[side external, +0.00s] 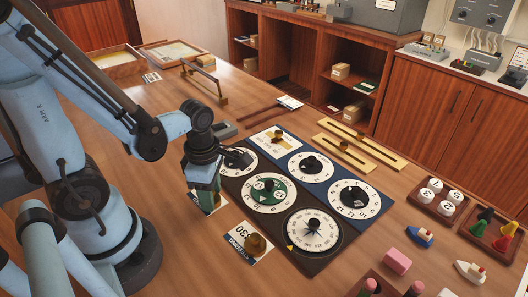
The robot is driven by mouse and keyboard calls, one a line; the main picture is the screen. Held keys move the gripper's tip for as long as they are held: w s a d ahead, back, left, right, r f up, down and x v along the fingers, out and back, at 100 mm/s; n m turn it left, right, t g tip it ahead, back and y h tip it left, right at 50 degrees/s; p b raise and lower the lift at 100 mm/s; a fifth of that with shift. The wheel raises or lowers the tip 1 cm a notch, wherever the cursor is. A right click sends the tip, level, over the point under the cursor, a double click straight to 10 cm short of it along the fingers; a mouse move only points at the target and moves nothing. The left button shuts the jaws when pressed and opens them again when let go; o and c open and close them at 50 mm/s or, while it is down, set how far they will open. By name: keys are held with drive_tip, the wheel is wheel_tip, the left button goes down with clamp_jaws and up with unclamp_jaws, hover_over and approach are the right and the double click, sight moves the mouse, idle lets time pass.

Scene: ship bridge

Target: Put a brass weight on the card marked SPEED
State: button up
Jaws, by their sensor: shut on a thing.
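My gripper (204,190) points down, low over a white card (219,206) left of the dial board. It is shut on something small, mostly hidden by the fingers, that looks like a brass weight. I cannot read this card's marking or tell whether the held thing touches it. A second brass weight (255,243) stands on a card marked with 030 (238,236), nearer the camera. A third brass piece (277,138) stands on a pale card (265,146) at the board's far left corner.
The dial board (331,236) with several round dials and black knobs lies just right of my gripper. Brass rulers (362,146) lie behind it.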

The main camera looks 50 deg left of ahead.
drive_tip(key=shift+f, duration=0.1)
drive_tip(key=o, duration=1.3)
drive_tip(key=shift+r, duration=6)
drive_tip(key=w+m+t, duration=0.2)
drive_tip(key=m, duration=0.7)
drive_tip(key=w+d+m+t, duration=0.1)
drive_tip(key=w+m+t, duration=0.1)
drive_tip(key=m, duration=0.7)
drive_tip(key=w+r+m+t, duration=0.1)
drive_tip(key=w+m+t, duration=0.2)
drive_tip(key=m, duration=0.5)
drive_tip(key=shift+w+d+r+m, duration=0.1)
drive_tip(key=shift+w+d+m, duration=0.15)
drive_tip(key=shift+d+m, duration=0.15)
